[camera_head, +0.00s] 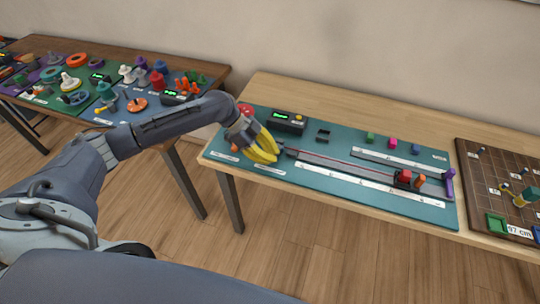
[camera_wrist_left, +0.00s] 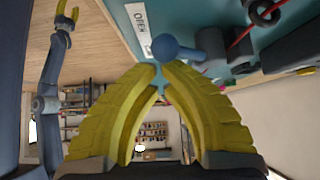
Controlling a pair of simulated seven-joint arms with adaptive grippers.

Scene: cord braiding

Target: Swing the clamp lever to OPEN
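My left gripper (camera_head: 272,150) is over the left part of the teal board, at the clamp end of the rail. In the left wrist view its yellow fingers (camera_wrist_left: 160,76) arch inward, tips almost together, with nothing seen held between them. A blue-grey round knob (camera_wrist_left: 165,47) with a short arm, which looks like the clamp lever, is just beyond the fingertips; whether they touch is unclear. A white label reading OPEN (camera_wrist_left: 139,18) lies left of the knob. In the head view the gripper hides most of the lever. My right gripper (camera_wrist_left: 67,18) shows small, fingers apart, in the left wrist view.
The teal board (camera_head: 330,203) carries a rail with a red cord (camera_head: 345,164), a red-topped slider (camera_head: 404,176), a purple post (camera_head: 449,184) and a dark display box (camera_head: 288,121) behind. A brown pegboard (camera_head: 480,190) is at right.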

